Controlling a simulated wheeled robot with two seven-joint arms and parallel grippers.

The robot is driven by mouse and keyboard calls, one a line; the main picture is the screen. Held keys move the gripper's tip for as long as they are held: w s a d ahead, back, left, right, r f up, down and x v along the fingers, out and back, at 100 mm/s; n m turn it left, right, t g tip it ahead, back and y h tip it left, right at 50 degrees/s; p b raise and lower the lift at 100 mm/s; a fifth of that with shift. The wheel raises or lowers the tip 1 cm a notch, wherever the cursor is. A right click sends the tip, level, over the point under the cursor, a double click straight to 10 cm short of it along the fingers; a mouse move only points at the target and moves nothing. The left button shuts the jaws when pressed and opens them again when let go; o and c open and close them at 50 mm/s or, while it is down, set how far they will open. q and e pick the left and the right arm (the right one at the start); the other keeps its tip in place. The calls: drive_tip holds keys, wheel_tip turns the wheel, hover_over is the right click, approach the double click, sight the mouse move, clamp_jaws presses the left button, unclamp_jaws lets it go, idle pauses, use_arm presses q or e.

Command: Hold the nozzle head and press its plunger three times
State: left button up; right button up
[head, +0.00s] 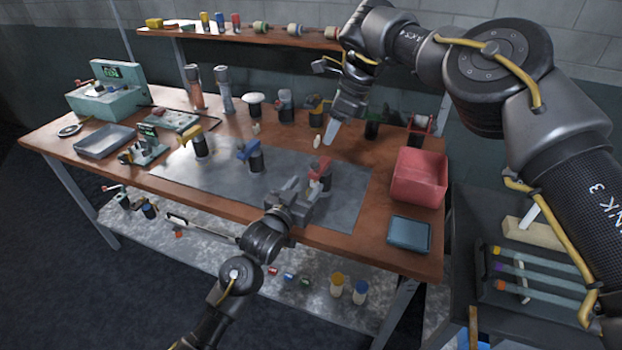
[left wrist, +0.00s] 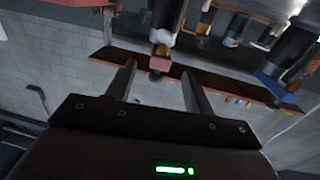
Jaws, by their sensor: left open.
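Three nozzle heads on dark cylindrical bodies stand on the grey mat (head: 210,178): a yellow one (head: 194,138), a blue one (head: 247,149) and a red one (head: 320,170). My left gripper (head: 301,192) is open beside the red one, on its near-left side. In the left wrist view, the picture is upside down. The red head (left wrist: 160,63) shows between my two fingers, with no visible contact, and the blue head (left wrist: 277,91) is off to the right. The plunger cannot be made out clearly. My right gripper (head: 331,130) hangs above the back of the table, its jaw state unclear.
A red bin (head: 420,177) and a blue-grey tray (head: 409,234) are at the table's right end. Several dark fixtures stand behind the mat. A grey tray (head: 104,141) and teal devices are at the left. A shelf (head: 260,38) runs along the wall.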

sight(321, 164)
use_arm(q)
drive_tip(key=x, duration=1)
